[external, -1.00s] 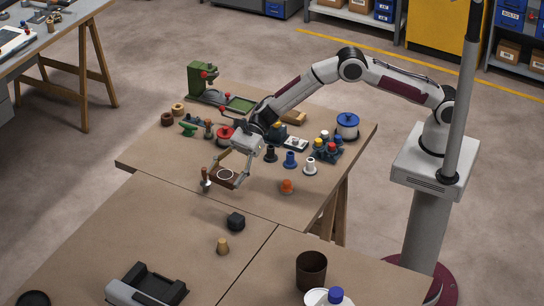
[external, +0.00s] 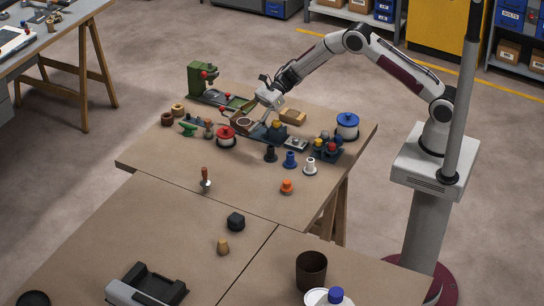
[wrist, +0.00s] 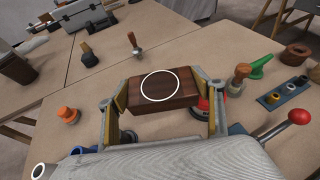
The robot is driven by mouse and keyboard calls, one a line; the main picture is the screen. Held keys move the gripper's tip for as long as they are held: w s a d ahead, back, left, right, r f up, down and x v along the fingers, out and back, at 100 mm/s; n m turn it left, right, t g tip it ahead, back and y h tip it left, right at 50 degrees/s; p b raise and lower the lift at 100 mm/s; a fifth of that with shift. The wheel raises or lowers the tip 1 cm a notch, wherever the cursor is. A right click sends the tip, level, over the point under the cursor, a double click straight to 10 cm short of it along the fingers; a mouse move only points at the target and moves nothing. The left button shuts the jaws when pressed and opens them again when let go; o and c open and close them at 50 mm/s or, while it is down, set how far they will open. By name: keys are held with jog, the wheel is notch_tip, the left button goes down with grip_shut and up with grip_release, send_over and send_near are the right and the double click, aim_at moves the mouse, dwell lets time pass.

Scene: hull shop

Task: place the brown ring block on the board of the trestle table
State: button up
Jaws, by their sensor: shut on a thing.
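The brown ring block (external: 244,124) is a dark brown wooden block with a white ring on its face. In the wrist view the block (wrist: 187,85) lies between both fingers of my gripper (wrist: 159,98), which is shut on its two ends. In the external view my gripper (external: 246,121) holds it above the back part of the trestle table, close to the green press and the red spool. The table's board (external: 245,178) is tan, with a wide bare area at its front. Whether the block touches anything below is hidden.
A blue spool (external: 347,125) and several small coloured pieces stand on the right. A wooden-handled tool (external: 205,178) stands near the front edge.

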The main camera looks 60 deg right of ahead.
jog(key=s+d+m+t, duration=0.1)
jog(key=s+d, duration=0.1)
jog(key=d, duration=1.6)
jog(key=shift+t+h, duration=0.3)
jog(key=s+d+f, duration=0.1)
jog(key=s, duration=0.1)
jog(key=s+d+f, duration=0.1)
jog(key=s, duration=0.2)
jog(key=s+d+f, duration=0.1)
jog(key=s+d, duration=0.1)
jog(key=s, duration=0.1)
jog(key=shift+s, duration=0.1)
jog(key=s+d+r+m+t+h, duration=0.1)
jog(key=s+d+r+m+t, duration=0.1)
jog(key=s, duration=0.8)
jog(key=shift+s+d, duration=0.15)
jog(key=shift+d, duration=0.6)
jog(key=shift+r, duration=0.1)
